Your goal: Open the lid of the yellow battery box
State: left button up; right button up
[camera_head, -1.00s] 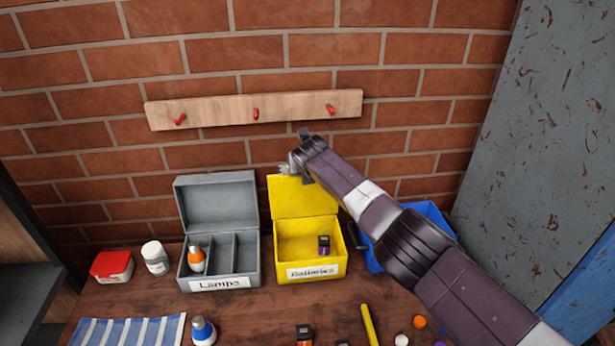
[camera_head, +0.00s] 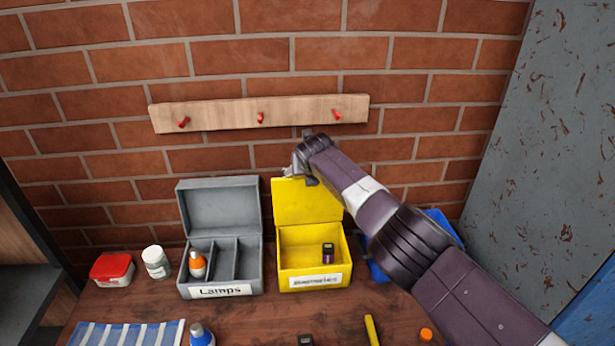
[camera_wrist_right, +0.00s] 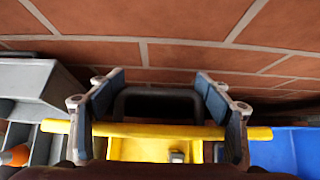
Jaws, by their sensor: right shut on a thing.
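The yellow battery box (camera_head: 312,281) stands on the wooden table with its lid (camera_head: 306,203) raised, about upright behind the open box. A small dark battery (camera_head: 328,253) stands inside. In the right wrist view the lid's top edge (camera_wrist_right: 160,131) runs across as a yellow bar. My left gripper is not in view.
A grey open box labelled Lamps (camera_head: 221,291) stands left of the yellow box. A blue bin (camera_head: 377,272) is to its right, partly behind my right arm. A brick wall and wooden peg rail (camera_head: 225,116) are close behind. Loose items lie in front.

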jog(key=o, duration=1.4)
jog(key=shift+s+f, duration=0.3)
jog(key=shift+f, duration=0.25)
jog(key=shift+o, duration=0.2)
jog(key=shift+a+r, duration=0.1)
jog(key=shift+r, duration=0.2)
jog(key=shift+s+r, duration=0.3)
jog(key=shift+r, duration=0.25)
jog(key=v, duration=1)
jog(key=shift+s+r, duration=0.25)
jog(key=shift+r, duration=0.1)
jog(key=shift+a+r, duration=0.1)
